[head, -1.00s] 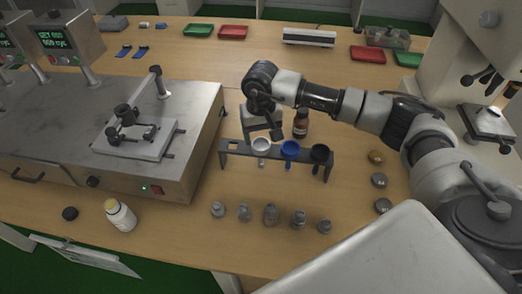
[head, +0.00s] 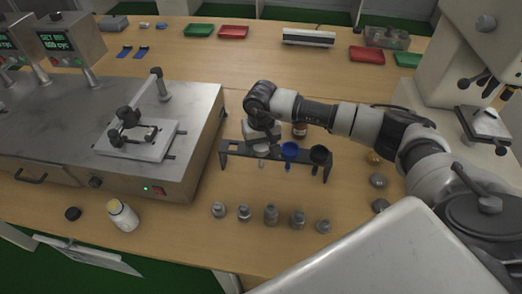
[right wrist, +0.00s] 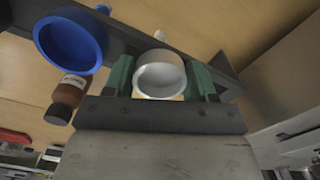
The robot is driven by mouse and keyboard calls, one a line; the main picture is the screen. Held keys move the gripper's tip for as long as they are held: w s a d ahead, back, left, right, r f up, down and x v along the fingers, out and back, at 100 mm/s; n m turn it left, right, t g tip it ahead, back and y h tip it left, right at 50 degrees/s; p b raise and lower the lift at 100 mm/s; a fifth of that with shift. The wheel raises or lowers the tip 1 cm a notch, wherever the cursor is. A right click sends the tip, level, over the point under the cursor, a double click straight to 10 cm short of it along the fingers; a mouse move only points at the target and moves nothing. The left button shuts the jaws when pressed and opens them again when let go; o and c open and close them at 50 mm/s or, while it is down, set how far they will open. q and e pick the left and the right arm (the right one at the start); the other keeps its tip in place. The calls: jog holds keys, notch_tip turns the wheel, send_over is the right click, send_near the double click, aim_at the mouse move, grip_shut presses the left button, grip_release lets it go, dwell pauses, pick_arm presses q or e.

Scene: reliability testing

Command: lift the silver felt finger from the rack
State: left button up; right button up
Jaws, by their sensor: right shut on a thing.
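The dark rack (head: 228,150) stands on the wooden bench and holds a silver finger (head: 261,149), a blue finger (head: 290,150) and a black finger (head: 319,154) from left to right. My right gripper (head: 259,141) is shut on the silver finger, which sits in the rack's left slot. In the right wrist view the silver finger's round open cup (right wrist: 160,78) lies between the green pads of my gripper (right wrist: 160,82). The blue finger (right wrist: 70,42) is beside it there. The gripper covers part of the silver finger in the head view. My left gripper is not in view.
A brown bottle (head: 300,130) stands close behind the rack. Several small metal weights (head: 271,214) stand in a row in front. A steel test machine (head: 110,130) is to the left, with a white bottle (head: 122,215) before it.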

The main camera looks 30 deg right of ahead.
notch_tip(320, 180, up, 18)
jog(key=b, duration=0.2)
dwell(0.5)
jog(key=shift+f, duration=0.1)
jog(key=b, duration=0.7)
send_over(261, 149)
jog(key=shift+f, duration=4)
jog(key=shift+s, duration=0.1)
